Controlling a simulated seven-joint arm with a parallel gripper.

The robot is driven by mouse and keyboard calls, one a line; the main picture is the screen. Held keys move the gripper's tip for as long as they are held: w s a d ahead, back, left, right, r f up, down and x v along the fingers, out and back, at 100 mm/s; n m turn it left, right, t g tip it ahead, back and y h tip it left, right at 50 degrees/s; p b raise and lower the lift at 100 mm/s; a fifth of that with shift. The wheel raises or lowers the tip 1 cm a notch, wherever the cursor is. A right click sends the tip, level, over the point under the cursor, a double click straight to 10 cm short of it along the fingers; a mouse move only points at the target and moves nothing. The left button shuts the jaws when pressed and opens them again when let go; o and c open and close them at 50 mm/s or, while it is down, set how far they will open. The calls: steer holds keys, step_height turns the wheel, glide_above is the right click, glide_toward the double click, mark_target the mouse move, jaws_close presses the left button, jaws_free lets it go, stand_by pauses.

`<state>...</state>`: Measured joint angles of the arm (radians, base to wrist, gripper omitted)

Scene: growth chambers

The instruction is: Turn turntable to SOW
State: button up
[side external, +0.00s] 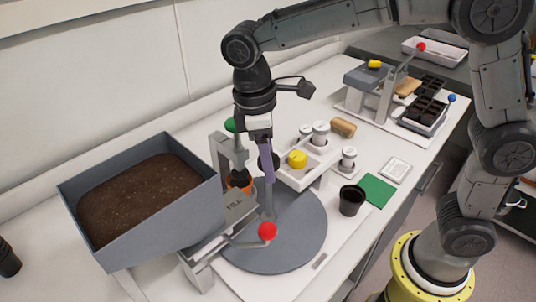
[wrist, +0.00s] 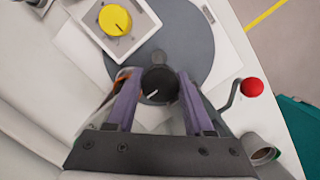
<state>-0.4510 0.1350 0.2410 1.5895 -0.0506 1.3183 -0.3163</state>
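The grey round turntable (side external: 300,240) lies flat on the white bench; its disc also shows in the wrist view (wrist: 200,55). A black round knob (wrist: 158,88) with a white pointer line sits above the disc. My gripper (wrist: 158,84) points down with its two purple fingers on either side of this knob. The fingers look open; I cannot tell whether they touch it. In the side view my gripper (side external: 267,178) is over the disc, and its finger hides the knob. A grey block marked FILL (side external: 234,204) stands at the disc's left. No SOW label is readable.
A soil-filled grey bin (side external: 195,218) stands left of the disc. A red-ball crank (side external: 267,231) is in front. A white tray with a yellow knob (side external: 297,159) is close on the right. A black pot (side external: 352,200) stands near a green square (side external: 377,191).

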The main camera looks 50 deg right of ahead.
steer(key=shift+c, duration=1.3)
steer(key=m, duration=0.4)
steer(key=shift+m+y, duration=0.3)
steer(key=shift+m+g, duration=0.3)
steer(key=shift+m, duration=0.4)
steer(key=m, duration=0.2)
steer(key=shift+m+y, duration=0.3)
steer(key=m, duration=0.3)
steer(key=shift+m+y, duration=0.3)
